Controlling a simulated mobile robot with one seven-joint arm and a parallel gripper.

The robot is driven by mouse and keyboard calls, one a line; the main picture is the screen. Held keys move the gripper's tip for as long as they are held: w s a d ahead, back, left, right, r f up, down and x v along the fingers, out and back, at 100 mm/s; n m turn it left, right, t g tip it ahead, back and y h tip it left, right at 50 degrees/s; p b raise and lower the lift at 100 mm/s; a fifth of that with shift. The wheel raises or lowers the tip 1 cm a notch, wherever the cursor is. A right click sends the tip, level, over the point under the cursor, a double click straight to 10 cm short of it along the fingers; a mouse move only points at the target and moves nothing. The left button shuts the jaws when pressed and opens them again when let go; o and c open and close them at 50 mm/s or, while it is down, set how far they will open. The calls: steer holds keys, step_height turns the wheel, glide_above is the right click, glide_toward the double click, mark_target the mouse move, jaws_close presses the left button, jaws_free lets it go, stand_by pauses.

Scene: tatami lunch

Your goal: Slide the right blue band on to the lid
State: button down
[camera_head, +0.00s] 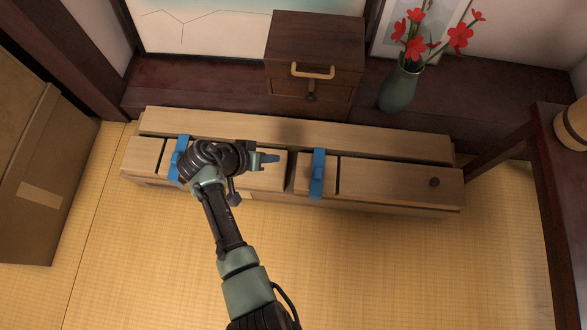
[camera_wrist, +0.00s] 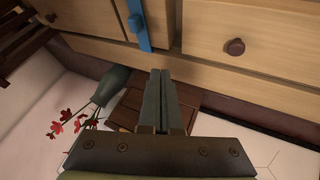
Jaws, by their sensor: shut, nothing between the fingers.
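Which panel is the lid is not clear. A blue band (camera_wrist: 145,36) also shows in the wrist view, beside a dark knob. My gripper (camera_head: 275,158) is shut and empty, left of the right band and apart from it. Its closed fingers (camera_wrist: 160,75) show in the wrist view.
A left blue band (camera_head: 180,152) is partly hidden by my wrist. A small dark drawer box (camera_head: 315,50) and a green vase with red flowers (camera_head: 399,87) stand behind the chest. A cardboard box (camera_head: 35,180) is at left, a dark table (camera_head: 555,140) at right.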

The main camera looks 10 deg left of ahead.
steer(key=s+f, duration=0.2)
steer(key=f, duration=0.1)
steer(key=shift+s+g, duration=0.2)
steer(key=shift+g, duration=0.1)
steer(key=shift+b, duration=0.35)
steer(key=b, duration=0.7)
glide_toward(313, 172)
steer(key=f, duration=0.1)
steer(key=w+a+f, duration=0.1)
steer(key=f, duration=0.1)
steer(key=a+f, duration=0.1)
steer(key=shift+w+f, duration=0.25)
steer(key=shift+w, duration=0.15)
steer(key=d, duration=0.3)
steer(key=shift+d, duration=0.1)
steer(key=shift+d+r+b, duration=0.15)
steer(key=shift+d+b, duration=0.2)
steer(key=shift+d, duration=0.1)
